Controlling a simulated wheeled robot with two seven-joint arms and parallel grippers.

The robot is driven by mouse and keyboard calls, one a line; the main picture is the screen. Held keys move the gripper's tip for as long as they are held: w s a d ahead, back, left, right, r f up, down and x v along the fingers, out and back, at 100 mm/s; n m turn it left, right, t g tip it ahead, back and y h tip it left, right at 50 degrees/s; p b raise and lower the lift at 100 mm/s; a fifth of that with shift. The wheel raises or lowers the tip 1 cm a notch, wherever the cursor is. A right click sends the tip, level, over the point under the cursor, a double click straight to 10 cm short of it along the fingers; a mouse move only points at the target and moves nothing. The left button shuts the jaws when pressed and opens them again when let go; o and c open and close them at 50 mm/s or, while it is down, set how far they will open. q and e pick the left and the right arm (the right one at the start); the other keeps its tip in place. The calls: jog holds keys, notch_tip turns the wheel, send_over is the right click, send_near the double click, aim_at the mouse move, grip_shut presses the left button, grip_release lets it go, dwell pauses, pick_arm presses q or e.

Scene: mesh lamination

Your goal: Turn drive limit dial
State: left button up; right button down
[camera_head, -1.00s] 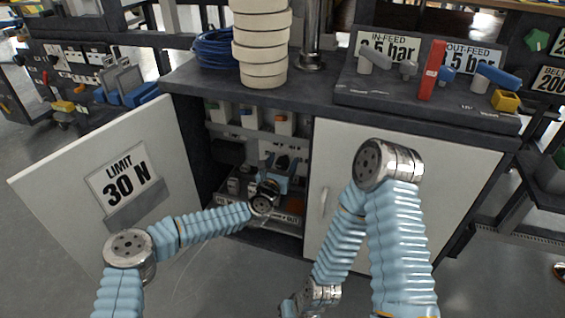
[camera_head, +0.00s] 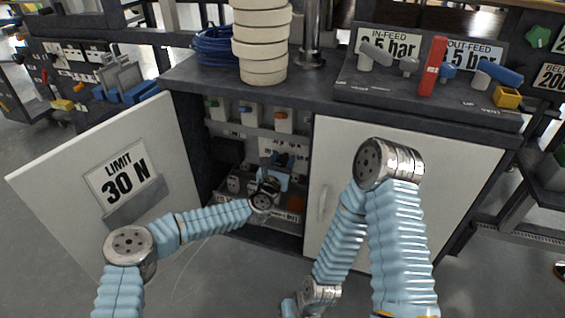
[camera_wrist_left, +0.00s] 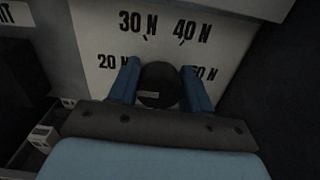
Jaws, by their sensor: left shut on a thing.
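The drive limit dial (camera_wrist_left: 158,88) is a dark round knob on a white scale plate (camera_wrist_left: 95,35) in the left wrist view. The plate reads 20 N, 30 N and 40 N, with another mark partly hidden at the right. My left gripper (camera_wrist_left: 160,74) has one blue finger on each side of the knob and is shut on it. In the head view my left gripper (camera_head: 275,183) is inside the open cabinet, where the dial is hidden.
The open door (camera_head: 55,185) at the left carries a card (camera_head: 125,178) reading LIMIT 30 N. The closed white door (camera_head: 440,190) stands to the right. Small units (camera_head: 248,115) line the cabinet shelf above my left gripper. Cream rolls (camera_head: 262,45) stand on the cabinet top.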

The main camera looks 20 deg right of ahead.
pick_arm(q)
jog(key=m+b, duration=0.4)
jog(key=b, duration=0.1)
jog(key=m+b, duration=0.3)
jog(key=shift+s+d+f, duration=0.1)
jog(key=shift+d+f, duration=0.05)
jog(key=shift+f, duration=0.1)
jog(key=shift+r+m+b, duration=0.15)
jog(key=shift+m+b, duration=1.55)
jog(key=shift+m, duration=0.4)
jog(key=shift+d, duration=0.1)
jog(key=shift+s, duration=0.1)
jog(key=o, duration=1)
jog(key=v, duration=1.3)
jog(key=shift+s+a, duration=0.25)
jog(key=shift+a, duration=0.1)
